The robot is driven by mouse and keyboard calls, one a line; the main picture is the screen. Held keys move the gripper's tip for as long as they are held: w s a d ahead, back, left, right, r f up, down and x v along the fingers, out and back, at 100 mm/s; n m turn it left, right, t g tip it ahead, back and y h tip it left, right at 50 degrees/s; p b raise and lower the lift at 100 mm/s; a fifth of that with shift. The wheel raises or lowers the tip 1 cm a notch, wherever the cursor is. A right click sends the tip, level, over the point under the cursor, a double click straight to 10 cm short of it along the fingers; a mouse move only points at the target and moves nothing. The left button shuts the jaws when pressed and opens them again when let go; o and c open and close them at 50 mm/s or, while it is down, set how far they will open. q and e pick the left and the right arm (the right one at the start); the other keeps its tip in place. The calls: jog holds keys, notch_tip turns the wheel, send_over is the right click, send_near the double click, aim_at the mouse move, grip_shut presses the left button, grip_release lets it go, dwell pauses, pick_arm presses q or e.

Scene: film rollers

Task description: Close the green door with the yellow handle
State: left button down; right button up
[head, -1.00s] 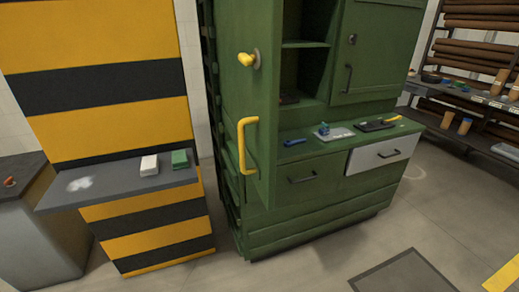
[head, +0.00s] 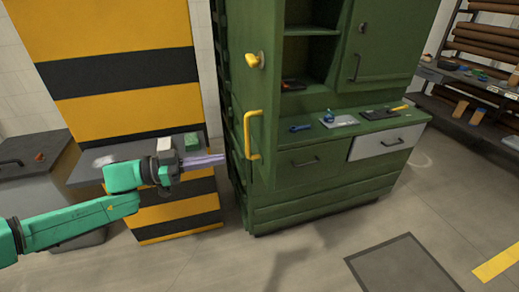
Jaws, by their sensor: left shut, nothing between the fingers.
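The green door (head: 243,110) stands open at the left side of the green cabinet (head: 320,190), seen at a steep angle. Its yellow handle (head: 250,135) is a vertical bar, and a yellow knob (head: 254,60) sits above it. The open shelf space (head: 308,62) beside it shows. My left gripper (head: 222,159) is shut and empty. It points right, just left of the door in the picture, a little lower than the handle's middle. I cannot tell whether its tips touch the door. My right gripper is not in view.
A striped yellow-black panel (head: 120,75) with a grey shelf (head: 85,172) stands left, a white block and a green block (head: 192,141) on it. Tools lie on the cabinet's ledge (head: 352,129). A white drawer (head: 388,143) is at right. The floor (head: 300,255) in front is clear.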

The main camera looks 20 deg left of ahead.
aim_at(268, 151)
pick_arm(q)
jog(key=p+x, duration=0.1)
jog(key=x, duration=0.2)
jog(key=p+x, duration=0.1)
jog(key=x, duration=0.2)
jog(key=p+x, duration=0.2)
jog(key=x, duration=0.2)
jog(key=shift+d+r, duration=0.1)
jog(key=shift+r, duration=0.2)
jog(key=shift+w+d+f, duration=0.2)
jog(key=shift+d, duration=0.05)
jog(key=shift+d, duration=0.1)
